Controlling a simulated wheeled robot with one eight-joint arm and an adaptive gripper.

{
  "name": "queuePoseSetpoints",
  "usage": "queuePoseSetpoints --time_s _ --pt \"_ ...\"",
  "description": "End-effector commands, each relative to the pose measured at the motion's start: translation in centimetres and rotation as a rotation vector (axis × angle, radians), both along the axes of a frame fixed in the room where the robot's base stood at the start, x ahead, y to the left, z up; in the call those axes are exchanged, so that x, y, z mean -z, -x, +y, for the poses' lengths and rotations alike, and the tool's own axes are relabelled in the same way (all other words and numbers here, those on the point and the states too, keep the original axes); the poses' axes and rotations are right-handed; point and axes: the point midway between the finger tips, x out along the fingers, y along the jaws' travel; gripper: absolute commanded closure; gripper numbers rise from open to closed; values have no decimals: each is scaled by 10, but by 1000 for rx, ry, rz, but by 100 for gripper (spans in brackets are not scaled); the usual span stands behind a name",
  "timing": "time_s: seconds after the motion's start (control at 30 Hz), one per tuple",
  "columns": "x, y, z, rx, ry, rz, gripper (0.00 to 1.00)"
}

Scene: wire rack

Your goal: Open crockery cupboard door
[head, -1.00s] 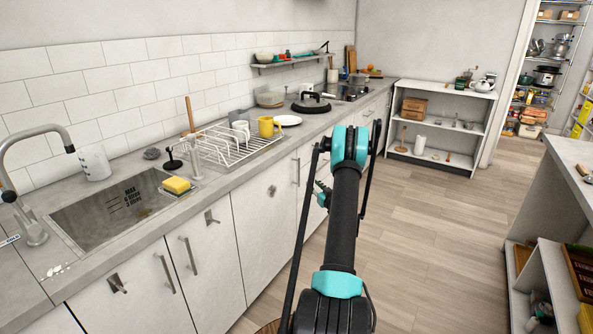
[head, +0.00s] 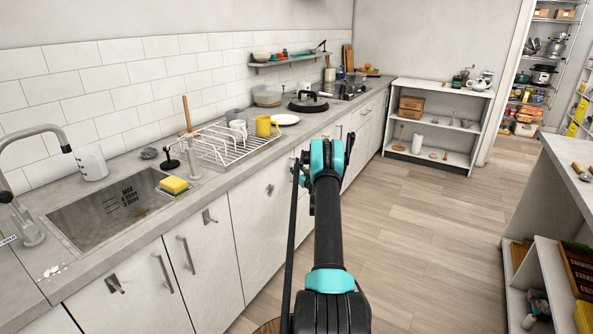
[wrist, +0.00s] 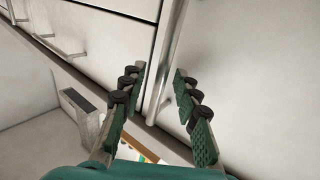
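A long metal bar handle (wrist: 168,50) shows in the wrist view in front of white cupboard fronts. A large plain white panel (wrist: 245,60) lies to its right and a dark seam to its left; the panel looks shut. My gripper (wrist: 160,76) is open, with one finger on each side of the handle's line. I cannot tell whether the fingers touch the bar. In the head view my arm reaches to the lower cupboards (head: 255,220), and the gripper is mostly hidden behind it. I cannot tell which door is the crockery cupboard.
The counter holds a sink (head: 110,210), a dish rack (head: 225,145) and a yellow mug (head: 265,126). Other doors have protruding handles (head: 187,255). An open shelf unit (head: 437,105) stands at the far end. Wood floor (head: 430,230) is clear up to the island (head: 570,200) at right.

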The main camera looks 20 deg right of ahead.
Motion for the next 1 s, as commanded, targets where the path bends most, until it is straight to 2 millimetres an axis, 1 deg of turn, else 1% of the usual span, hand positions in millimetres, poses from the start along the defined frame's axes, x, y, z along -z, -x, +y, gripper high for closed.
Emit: queuePoseSetpoints --time_s 0.13,0.37,0.47,0.63,1.0 --pt "0 -6 1 0 0 0 69" --pt "0 -6 0 0 0 0 69" --pt "0 -6 1 0 0 0 79" --pt "0 -6 1 0 0 0 100" --pt "0 -6 1 0 0 0 100"
